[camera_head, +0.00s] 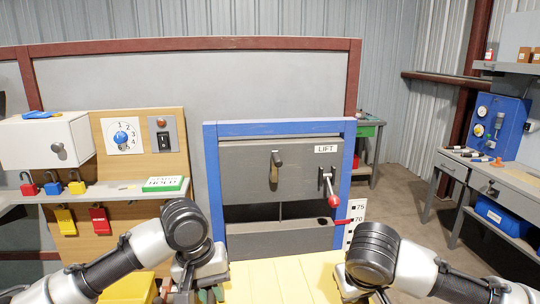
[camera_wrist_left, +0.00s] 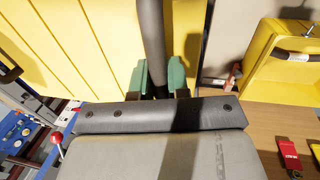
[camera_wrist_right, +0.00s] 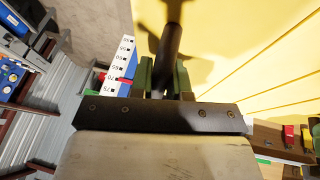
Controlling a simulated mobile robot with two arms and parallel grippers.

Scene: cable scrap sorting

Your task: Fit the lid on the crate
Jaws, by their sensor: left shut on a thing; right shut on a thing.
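A yellow slatted panel, which looks like the lid (camera_head: 285,282), lies level at the bottom of the head view between my two grippers. My left gripper (camera_head: 208,294) is at its left side. In the left wrist view its green fingers (camera_wrist_left: 158,80) are shut on a dark bar handle (camera_wrist_left: 151,35). My right gripper (camera_head: 378,297) is at the right side. In the right wrist view its fingers (camera_wrist_right: 163,82) are shut on another dark bar handle (camera_wrist_right: 170,42). The crate cannot be made out for certain; whatever is beneath the yellow panel is hidden.
A grey lift cabinet in a blue frame (camera_head: 210,175) stands ahead, with a red-knobbed lever (camera_head: 329,187) and a scale (camera_head: 354,220). A yellow box (camera_head: 128,289) is at lower left. A shelf with padlocks (camera_head: 53,187) is left; a workbench (camera_head: 500,178) is right.

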